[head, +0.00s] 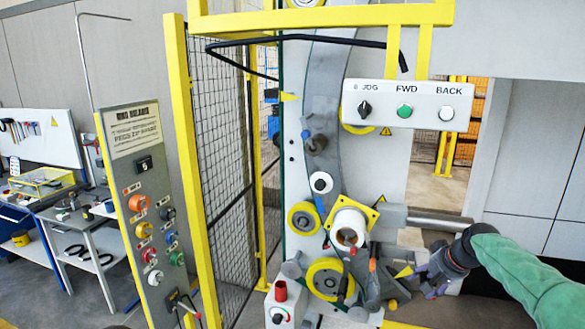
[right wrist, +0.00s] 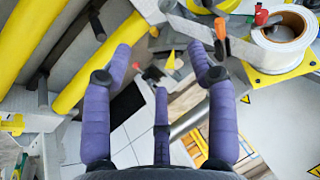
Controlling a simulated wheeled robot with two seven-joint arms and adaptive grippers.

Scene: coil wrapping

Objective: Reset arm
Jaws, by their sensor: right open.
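My right arm, in a green sleeve, reaches in from the right in the head view. My right gripper (head: 430,280) has purple fingers and is beside the lower right part of the wrapping machine (head: 322,130). In the right wrist view the gripper (right wrist: 160,62) has its purple fingers spread apart, with nothing between them. The white roll (head: 349,228) on a yellow square plate is left of the gripper in the head view. The roll also shows at the upper right of the right wrist view (right wrist: 285,32), apart from the fingers. My left gripper is not in view.
A metal bar (head: 440,221) runs just above the right gripper. A panel with JOG, FWD and BACK buttons (head: 407,103) hangs above. Yellow wheels (head: 325,279) and rollers crowd the machine's lower part. A control pillar (head: 146,205) and mesh fence (head: 218,140) stand to the left.

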